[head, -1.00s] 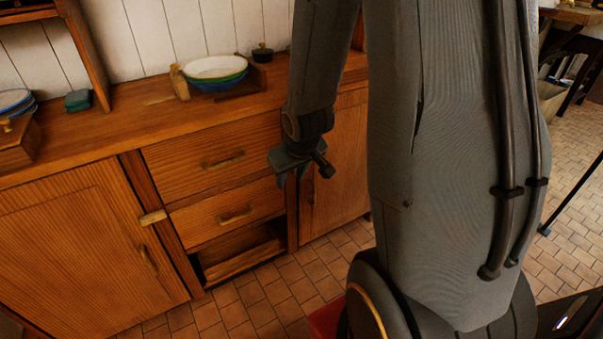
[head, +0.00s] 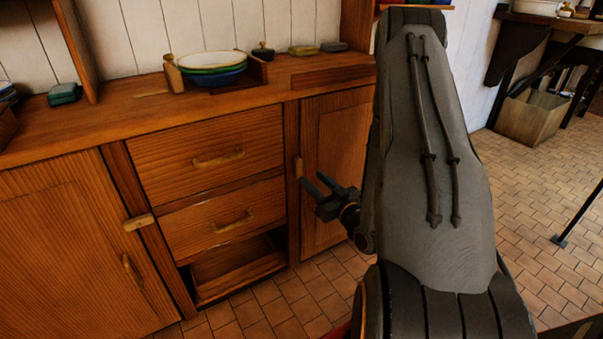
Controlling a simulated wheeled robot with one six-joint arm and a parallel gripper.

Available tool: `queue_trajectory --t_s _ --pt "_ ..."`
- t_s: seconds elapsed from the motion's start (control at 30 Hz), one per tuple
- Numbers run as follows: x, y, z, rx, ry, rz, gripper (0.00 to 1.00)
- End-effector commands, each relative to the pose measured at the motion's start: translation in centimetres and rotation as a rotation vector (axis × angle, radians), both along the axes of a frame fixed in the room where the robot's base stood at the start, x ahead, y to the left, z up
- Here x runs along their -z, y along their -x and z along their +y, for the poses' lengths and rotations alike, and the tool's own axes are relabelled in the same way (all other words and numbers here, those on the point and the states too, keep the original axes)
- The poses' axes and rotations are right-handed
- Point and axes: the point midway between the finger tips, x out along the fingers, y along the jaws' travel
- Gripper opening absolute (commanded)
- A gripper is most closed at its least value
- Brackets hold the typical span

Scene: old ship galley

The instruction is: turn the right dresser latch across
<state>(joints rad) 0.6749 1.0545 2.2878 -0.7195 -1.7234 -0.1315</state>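The right dresser latch (head: 299,167) is a small wooden piece on the post at the left edge of the right cupboard door (head: 335,150). It stands upright, along the post. My gripper (head: 311,184) is just below and in front of it in the picture, fingers pointing up and left. The fingers are apart with nothing between them. I cannot tell whether a finger touches the latch. The left latch (head: 138,222) lies crosswise on the left post, reaching over the edge of the left door (head: 60,250).
Two drawers with wooden handles (head: 218,159) sit between the posts, above an open compartment (head: 238,270). Stacked bowls (head: 212,68) and small boxes stand on the dresser top (head: 120,118). The tiled floor (head: 270,310) in front is clear. A crate (head: 530,118) stands at the far right.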

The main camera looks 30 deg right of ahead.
Motion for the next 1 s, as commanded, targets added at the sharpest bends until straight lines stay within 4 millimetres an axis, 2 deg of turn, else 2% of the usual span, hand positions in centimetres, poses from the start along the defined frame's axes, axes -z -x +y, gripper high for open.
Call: queue_trajectory --t_s 0.43,0.6,0.87,1.0 --pt "0.0 -6.2 0.3 -0.001 0.001 -0.001 0.38" --pt "-0.1 -7.2 0.3 -0.001 0.000 0.001 0.38" --pt "-0.1 -7.3 0.3 0.000 0.000 0.001 0.38" --pt "-0.1 -7.3 0.3 0.000 0.000 0.001 0.14"
